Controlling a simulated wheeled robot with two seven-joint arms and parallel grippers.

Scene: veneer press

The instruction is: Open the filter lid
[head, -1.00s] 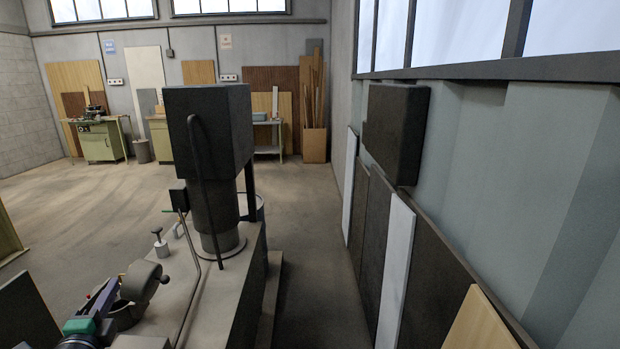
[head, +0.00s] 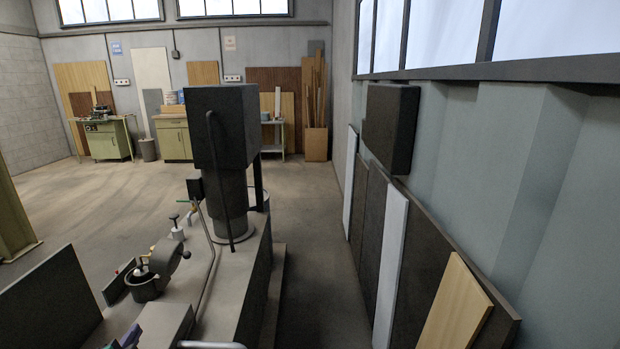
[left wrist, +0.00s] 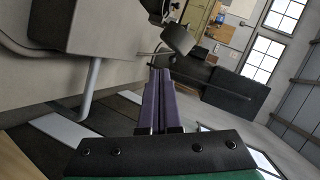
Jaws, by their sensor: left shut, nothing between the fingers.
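The filter is a dark round cup (head: 143,288) on the grey machine bed at lower left in the head view. Its grey round lid (head: 166,257) stands tilted up at the cup's far right edge, and the cup's mouth is uncovered. In the left wrist view the lid (left wrist: 178,39) shows just beyond the fingertips, with a visible gap. My left gripper (left wrist: 158,72) has its purple fingers shut together, with nothing between them. In the head view only green and purple bits of it (head: 130,336) show at the bottom edge, nearer than the cup. My right gripper is not in view.
A dark press column (head: 222,130) with a bent pipe stands behind the filter. A small knobbed post (head: 176,228) is beside it. Dark panels stand left of the cup. Boards (head: 392,260) lean on the right wall. Open floor lies left and beyond.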

